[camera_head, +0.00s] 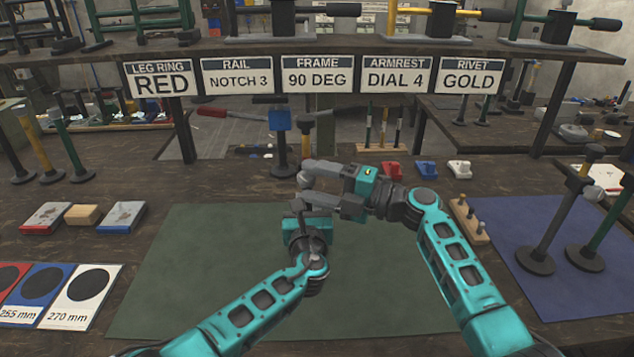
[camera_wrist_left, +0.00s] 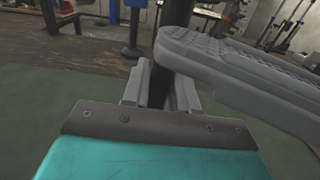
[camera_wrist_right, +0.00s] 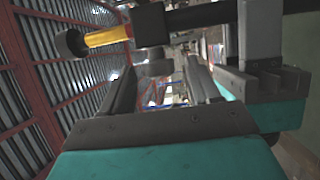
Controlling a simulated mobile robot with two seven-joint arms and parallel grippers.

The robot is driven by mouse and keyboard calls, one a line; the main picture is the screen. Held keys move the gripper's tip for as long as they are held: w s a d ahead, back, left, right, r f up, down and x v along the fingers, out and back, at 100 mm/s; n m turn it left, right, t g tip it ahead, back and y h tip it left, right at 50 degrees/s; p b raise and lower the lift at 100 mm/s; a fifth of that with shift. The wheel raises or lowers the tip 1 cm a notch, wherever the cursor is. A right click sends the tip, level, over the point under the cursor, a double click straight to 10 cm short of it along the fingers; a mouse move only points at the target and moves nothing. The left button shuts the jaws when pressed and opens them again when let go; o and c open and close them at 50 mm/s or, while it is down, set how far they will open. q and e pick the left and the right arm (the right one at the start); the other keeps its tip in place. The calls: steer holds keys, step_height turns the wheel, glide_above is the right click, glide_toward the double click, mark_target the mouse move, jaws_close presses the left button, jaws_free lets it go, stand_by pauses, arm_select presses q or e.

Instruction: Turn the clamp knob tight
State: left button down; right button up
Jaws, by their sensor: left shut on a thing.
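My left gripper (camera_head: 303,212) is shut on a dark post (camera_wrist_left: 178,50) above the green mat (camera_head: 190,270). The right wrist view shows a dark block (camera_wrist_right: 150,25) on a bar, and a yellow rod (camera_wrist_right: 106,37) with a dark round end (camera_wrist_right: 70,43). I cannot tell which part is the clamp knob.
A press with a blue head (camera_head: 280,119) stands behind the grippers. Small red (camera_head: 391,170), blue (camera_head: 427,169) and white (camera_head: 459,169) blocks sit behind the mat. Standing poles (camera_head: 558,205) rise at right by the blue mat (camera_head: 520,225). Signs (camera_head: 317,75) hang from the shelf.

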steer(key=shift+d, duration=0.1)
steer(key=v, duration=1.2)
